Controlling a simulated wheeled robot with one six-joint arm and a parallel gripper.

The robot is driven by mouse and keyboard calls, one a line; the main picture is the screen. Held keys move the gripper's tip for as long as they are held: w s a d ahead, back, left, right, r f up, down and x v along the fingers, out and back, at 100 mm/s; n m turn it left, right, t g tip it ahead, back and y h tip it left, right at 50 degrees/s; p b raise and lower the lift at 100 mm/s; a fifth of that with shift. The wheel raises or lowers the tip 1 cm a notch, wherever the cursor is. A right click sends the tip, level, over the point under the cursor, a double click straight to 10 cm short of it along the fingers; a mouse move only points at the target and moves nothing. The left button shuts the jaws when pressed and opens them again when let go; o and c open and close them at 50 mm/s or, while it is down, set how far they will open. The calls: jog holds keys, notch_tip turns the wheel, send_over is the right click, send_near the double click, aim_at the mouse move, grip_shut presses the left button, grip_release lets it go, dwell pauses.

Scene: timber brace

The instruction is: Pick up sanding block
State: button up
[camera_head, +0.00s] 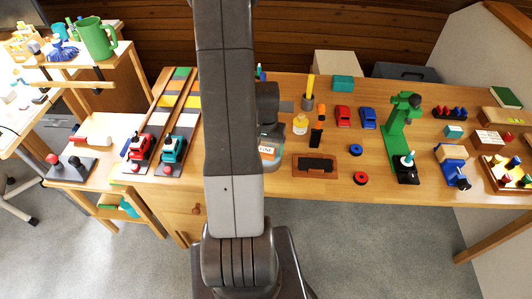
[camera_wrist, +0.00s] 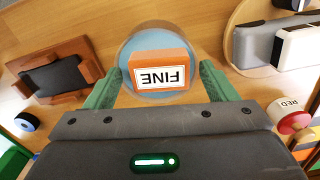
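The sanding block is an orange-red block with a white label reading FINE, in the wrist view (camera_wrist: 160,73). It sits on or in a round, pale blue dish or jar (camera_wrist: 150,42); I cannot tell which. In the head view the block (camera_head: 267,153) is partly hidden behind my arm. My gripper (camera_wrist: 160,68) is open, with one green finger on the left of the block and one on the right. Gaps show between the fingers and the block, and nothing is held.
A brown wooden holder with a dark pad (camera_head: 315,166) lies right of the block. A blue ring (camera_head: 356,150) and a red ring (camera_head: 361,178) lie beyond it. In the wrist view, a round tray (camera_wrist: 240,62) with grey and black pieces and a RED-labelled pot (camera_wrist: 290,116) are close on the right.

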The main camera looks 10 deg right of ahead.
aim_at(266, 150)
jog(key=c, duration=1)
jog(key=shift+o, duration=0.2)
jog(key=shift+r, duration=0.1)
notch_tip(266, 150, up, 10)
jog(key=shift+o, duration=1.3)
jog(key=shift+c, duration=0.5)
